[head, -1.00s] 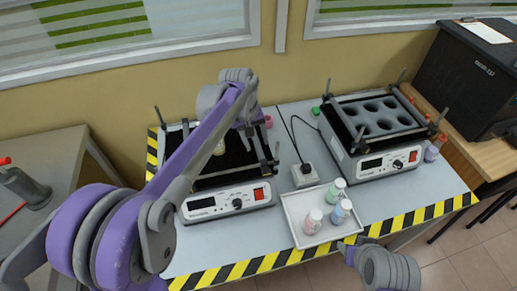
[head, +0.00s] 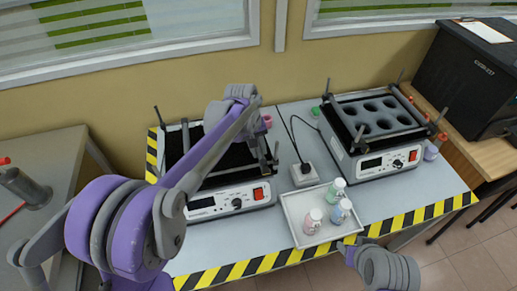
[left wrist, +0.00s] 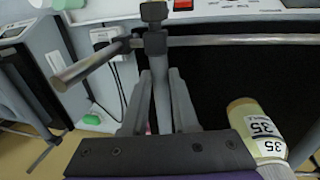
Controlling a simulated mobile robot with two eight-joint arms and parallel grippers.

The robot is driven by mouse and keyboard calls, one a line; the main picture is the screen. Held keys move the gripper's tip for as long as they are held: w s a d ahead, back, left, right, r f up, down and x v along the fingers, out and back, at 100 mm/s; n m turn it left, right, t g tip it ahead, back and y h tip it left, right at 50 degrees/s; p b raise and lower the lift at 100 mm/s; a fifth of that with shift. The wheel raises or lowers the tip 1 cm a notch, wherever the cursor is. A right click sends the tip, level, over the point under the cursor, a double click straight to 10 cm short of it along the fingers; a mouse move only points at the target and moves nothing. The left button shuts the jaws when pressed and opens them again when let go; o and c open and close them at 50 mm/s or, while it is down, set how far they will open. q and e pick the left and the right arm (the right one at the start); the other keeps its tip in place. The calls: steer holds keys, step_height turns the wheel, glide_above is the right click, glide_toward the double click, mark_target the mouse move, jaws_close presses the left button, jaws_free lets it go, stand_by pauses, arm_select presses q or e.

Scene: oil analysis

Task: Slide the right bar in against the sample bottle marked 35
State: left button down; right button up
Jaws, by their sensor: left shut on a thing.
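The right bar (left wrist: 161,92) is a grey rod running back from a dark clamp on the cross rail of the left shaker (head: 228,201). My left gripper (left wrist: 162,105) is shut on it, with one finger on each side. In the head view the left gripper (head: 260,131) is at the shaker's right side, partly hidden by my arm. The sample bottle marked 35 (left wrist: 258,126) has a yellowish top and stands on the black platform, right of the bar in the wrist view, with a gap between. My arm hides it in the head view. My right gripper (head: 347,250) is low at the table's front edge; its fingers are unclear.
A white tray (head: 290,207) with three bottles sits right of the left shaker. A white power socket (head: 304,174) with black cables stands behind it. A second shaker (head: 372,163) with a holed rack is further right. Yellow-black tape marks the table's edge.

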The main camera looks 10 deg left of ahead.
arm_select(q)
steer(key=s+a, duration=0.2)
steer(key=a, duration=0.2)
steer(key=s+a+b, duration=0.1)
steer(key=s+a, duration=0.1)
steer(key=a, duration=0.3)
steer(key=s+a, duration=0.2)
steer(key=a, duration=0.2)
steer(key=shift+s+a, duration=0.3)
steer(key=shift+a, duration=0.05)
steer(key=c, duration=0.7)
jaws_free()
steer(key=r, duration=0.3)
steer(key=a+r, duration=0.1)
steer(key=r, duration=0.3)
steer(key=s+r, duration=0.1)
steer(key=r, duration=0.2)
steer(key=shift+a+r, duration=0.35)
steer(key=shift+a, duration=0.05)
